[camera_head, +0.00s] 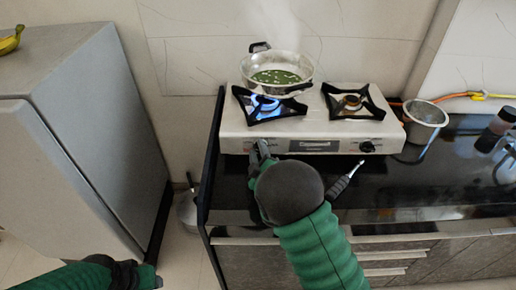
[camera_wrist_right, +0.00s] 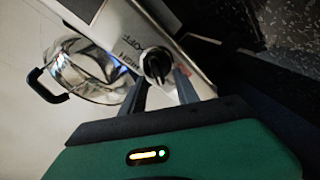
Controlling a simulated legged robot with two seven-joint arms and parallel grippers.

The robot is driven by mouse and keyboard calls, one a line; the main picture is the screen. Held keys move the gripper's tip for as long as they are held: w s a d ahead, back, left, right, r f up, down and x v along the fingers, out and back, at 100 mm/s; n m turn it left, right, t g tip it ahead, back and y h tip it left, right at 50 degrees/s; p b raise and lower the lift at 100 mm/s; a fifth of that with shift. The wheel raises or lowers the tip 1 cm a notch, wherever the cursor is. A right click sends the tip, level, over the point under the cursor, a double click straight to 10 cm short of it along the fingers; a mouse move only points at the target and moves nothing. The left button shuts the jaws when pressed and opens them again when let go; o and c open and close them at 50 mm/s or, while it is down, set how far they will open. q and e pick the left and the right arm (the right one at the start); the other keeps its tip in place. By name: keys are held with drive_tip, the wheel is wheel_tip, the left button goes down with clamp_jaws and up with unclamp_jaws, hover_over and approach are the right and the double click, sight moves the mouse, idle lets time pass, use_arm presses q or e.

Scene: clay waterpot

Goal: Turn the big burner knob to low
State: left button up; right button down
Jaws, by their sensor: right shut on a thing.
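The two-burner stove (camera_head: 235,132) stands on the black counter. Its left burner (camera_head: 268,104) shows a blue flame. The big burner knob (camera_wrist_right: 157,62) is black and shows in the right wrist view beside the printed words OFF and HIGH; in the head view my gripper hides it. My right gripper (camera_head: 260,149) is at the left front of the stove, its fingers (camera_wrist_right: 160,84) shut on the knob's sides. A second black knob (camera_head: 367,147) is at the right front. My left arm (camera_head: 95,274) shows at the lower left; its fingers are not clearly seen.
A steaming pan (camera_head: 302,66) with green food is behind the left burner, and it also shows in the wrist view (camera_wrist_right: 85,88). A metal pot (camera_head: 425,115) stands right of the stove. A grey fridge (camera_head: 100,110) stands left.

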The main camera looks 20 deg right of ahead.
drive_tip(key=shift+s+f+n+g+p, duration=0.15)
drive_tip(key=shift+f+n+p, duration=0.1)
drive_tip(key=shift+n, duration=0.35)
drive_tip(key=shift+f+n+g+p, duration=0.15)
drive_tip(key=shift+n+p, duration=0.05)
drive_tip(key=shift+n, duration=0.4)
drive_tip(key=shift+a, duration=0.1)
drive_tip(key=c, duration=1.3)
unclamp_jaws()
drive_tip(key=shift+y, duration=0.3)
drive_tip(key=o, duration=0.4)
drive_tip(key=shift+r, duration=0.15)
